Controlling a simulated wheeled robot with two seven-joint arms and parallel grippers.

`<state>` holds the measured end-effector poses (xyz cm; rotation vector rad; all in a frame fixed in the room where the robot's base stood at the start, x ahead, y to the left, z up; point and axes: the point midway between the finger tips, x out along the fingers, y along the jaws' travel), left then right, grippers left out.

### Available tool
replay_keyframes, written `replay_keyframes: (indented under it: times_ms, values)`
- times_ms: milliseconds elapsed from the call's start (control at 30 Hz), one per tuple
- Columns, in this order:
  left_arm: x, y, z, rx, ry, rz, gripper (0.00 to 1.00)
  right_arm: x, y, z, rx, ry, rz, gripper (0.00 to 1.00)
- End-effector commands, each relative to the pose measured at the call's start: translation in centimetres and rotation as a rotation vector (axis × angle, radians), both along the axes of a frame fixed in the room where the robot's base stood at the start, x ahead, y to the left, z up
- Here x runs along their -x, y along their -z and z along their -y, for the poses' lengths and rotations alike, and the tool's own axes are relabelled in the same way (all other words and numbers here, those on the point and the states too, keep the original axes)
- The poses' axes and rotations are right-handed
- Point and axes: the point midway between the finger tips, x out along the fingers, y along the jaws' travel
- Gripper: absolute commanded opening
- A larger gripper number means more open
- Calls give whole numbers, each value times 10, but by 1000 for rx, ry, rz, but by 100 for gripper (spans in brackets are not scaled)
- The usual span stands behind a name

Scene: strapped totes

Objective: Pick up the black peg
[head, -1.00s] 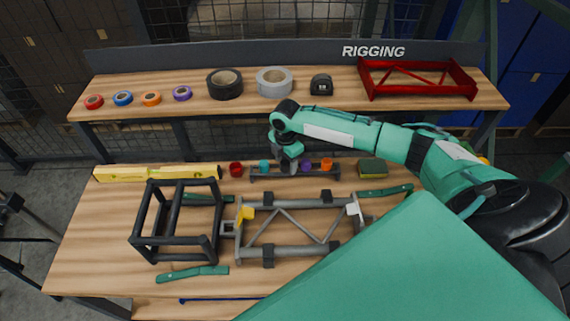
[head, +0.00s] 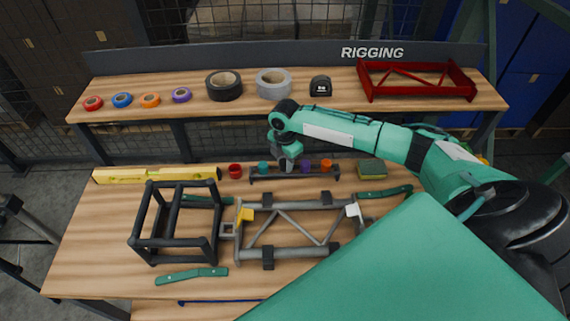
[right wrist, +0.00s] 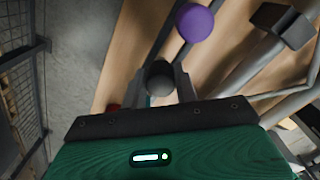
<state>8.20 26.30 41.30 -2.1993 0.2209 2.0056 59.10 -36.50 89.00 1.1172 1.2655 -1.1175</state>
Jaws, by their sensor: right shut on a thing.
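The black peg (right wrist: 159,78) shows in the right wrist view, with its round dark end between the two fingers. My right gripper (right wrist: 161,86) is shut on it. In the head view my right gripper (head: 290,165) is over the dark peg rack (head: 296,177), between the teal peg (head: 264,167) and the purple peg (head: 305,166). The black peg cannot be made out there, and I cannot tell whether it is clear of the rack. The purple peg also shows above the fingers in the right wrist view (right wrist: 196,22). My left gripper is not in view.
An orange peg (head: 326,165) stands in the rack's right end. A red cup-like piece (head: 235,171) is left of the rack, and a sponge (head: 372,169) is right of it. A grey frame (head: 268,250) and a black cube frame (head: 178,184) lie in front.

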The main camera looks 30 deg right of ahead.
Motion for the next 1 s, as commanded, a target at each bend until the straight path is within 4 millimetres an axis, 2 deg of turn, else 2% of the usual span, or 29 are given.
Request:
replay_keyframes:
  times_ms: [167, 267, 600, 733, 867, 1000]
  values:
    - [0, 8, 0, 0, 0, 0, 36, -1, -29, 0, 0, -2, 5, 6]
    - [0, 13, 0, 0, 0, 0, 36, -1, -53, 1, 0, -1, 6, 6]
    - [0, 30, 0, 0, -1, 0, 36, -1, -146, 0, -1, -1, 5, 6]
    - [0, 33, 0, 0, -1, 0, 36, -1, -169, 0, 0, 0, 3, 6]
    - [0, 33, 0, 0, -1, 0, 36, -1, -184, 0, 0, 0, 2, 6]
    - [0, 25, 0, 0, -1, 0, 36, 0, -197, 0, 0, 0, 1, 6]
